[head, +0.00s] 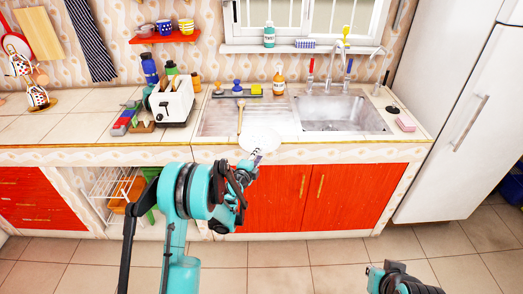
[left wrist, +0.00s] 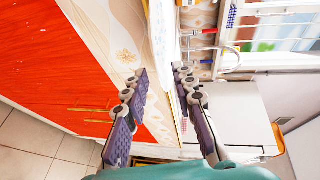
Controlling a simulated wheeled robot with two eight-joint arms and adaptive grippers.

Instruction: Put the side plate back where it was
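A white plate (head: 262,136) shows in the head view at the front of the counter, at the left of the sink. It seems to overhang the front edge. My left gripper (head: 255,158) is just in front of the plate, at its near rim. In the left wrist view the two fingers of my left gripper (left wrist: 160,72) stand apart. A pale white surface (left wrist: 162,28), seen nearly edge-on, lies beyond the gap; I cannot tell whether the fingers touch the plate. Part of my right gripper (head: 398,278) shows at the bottom right; its fingers cannot be made out.
A sink (head: 338,112) is at the right, with a wooden-handled brush (head: 240,117) on the drainboard. A toaster (head: 172,101) and bottles stand at the left. Red cupboard doors (head: 290,195) are below. A wire rack (head: 110,185) sits in the open shelf. The fridge (head: 455,110) is far right.

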